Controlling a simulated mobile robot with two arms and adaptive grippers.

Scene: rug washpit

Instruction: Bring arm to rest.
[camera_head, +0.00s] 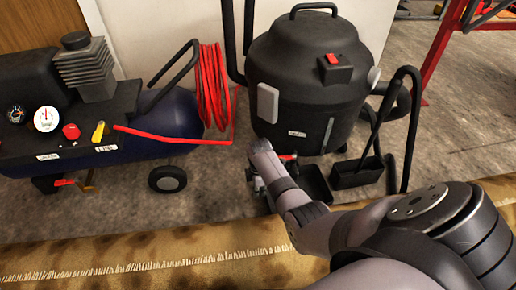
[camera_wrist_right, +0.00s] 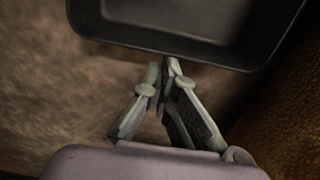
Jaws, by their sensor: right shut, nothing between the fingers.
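My right arm (camera_head: 340,220) reaches in from the lower right of the head view, over the rug edge. My right gripper (camera_head: 262,183) points down in front of the black vacuum and is largely hidden by its own wrist. In the right wrist view my right gripper (camera_wrist_right: 163,68) shows with its fingertips together and nothing between them. The tips are close to the near rim of a black tray (camera_wrist_right: 180,25); I cannot tell if they touch it. The tray also shows in the head view (camera_head: 316,186), right of the gripper. My left gripper is not in view.
A black vacuum (camera_head: 307,80) stands behind the gripper, with a black hose (camera_head: 413,125) at its right. A compressor (camera_head: 100,110) with a coiled red hose (camera_head: 211,90) stands at left. A fringed rug (camera_head: 150,262) crosses the front. Bare floor (camera_head: 465,125) lies at right.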

